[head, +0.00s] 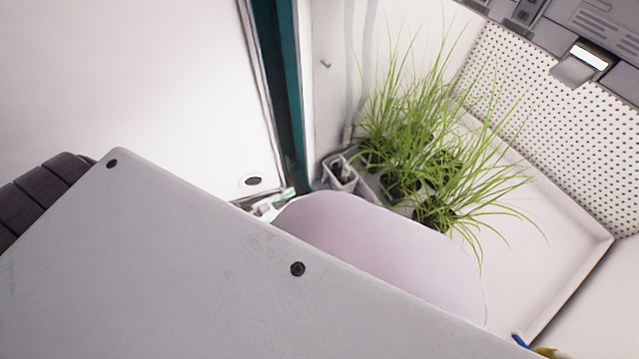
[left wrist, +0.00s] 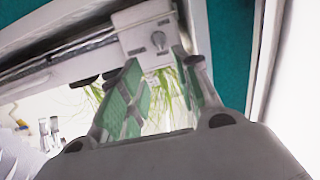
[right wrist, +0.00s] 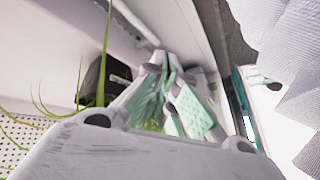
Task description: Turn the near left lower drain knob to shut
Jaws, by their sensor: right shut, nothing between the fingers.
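A grey knob (left wrist: 158,40) on a pale plate (left wrist: 135,38) shows at the top of the left wrist view. I cannot tell its setting from its shape. My left gripper (left wrist: 156,62) is open, its green-padded fingers on either side of the line to the knob. The knob appears beyond the fingertips, and I see no contact. In the head view the left gripper (head: 270,205) shows only in small part, by the door frame, and I cannot make out the knob there. My right gripper (right wrist: 166,78) is shut and empty in the right wrist view.
Potted grass (head: 425,150) stands in the chamber on a white tray (head: 560,240). A perforated wall (head: 560,110) is behind it. A teal and grey frame edge (head: 275,85) and a white panel (head: 130,70) lie left. A dark box (right wrist: 100,82) is near the right gripper.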

